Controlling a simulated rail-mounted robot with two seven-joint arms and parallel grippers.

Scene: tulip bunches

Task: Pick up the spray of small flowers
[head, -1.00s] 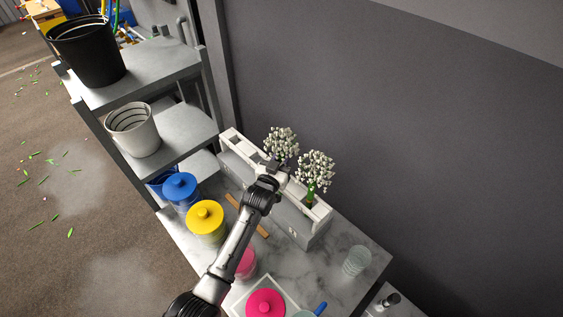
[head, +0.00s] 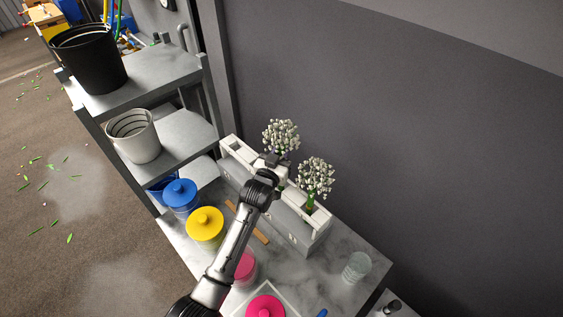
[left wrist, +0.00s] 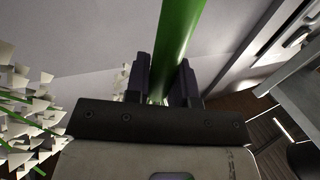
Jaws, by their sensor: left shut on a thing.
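One spray of small white flowers (head: 281,135) rises above the white divided box (head: 319,222) on the counter. My left gripper (head: 275,160) is at its lower part. In the left wrist view the jaws (left wrist: 166,85) are shut on a thick green stem (left wrist: 180,45). A second white spray (head: 315,176) stands in the box's right end compartment, to the right of my gripper. White blossoms (left wrist: 28,120) also fill the left of the wrist view. The lower end of the held stem is hidden behind my gripper and the box. My right gripper is not in view.
A yellow-lidded canister (head: 205,226), a blue-lidded canister (head: 180,193) and pink-lidded ones (head: 265,307) stand left of and below the box. A clear glass (head: 356,267) stands at the right. A grey wall (head: 420,130) rises behind. A shelf with buckets (head: 135,137) is at the left.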

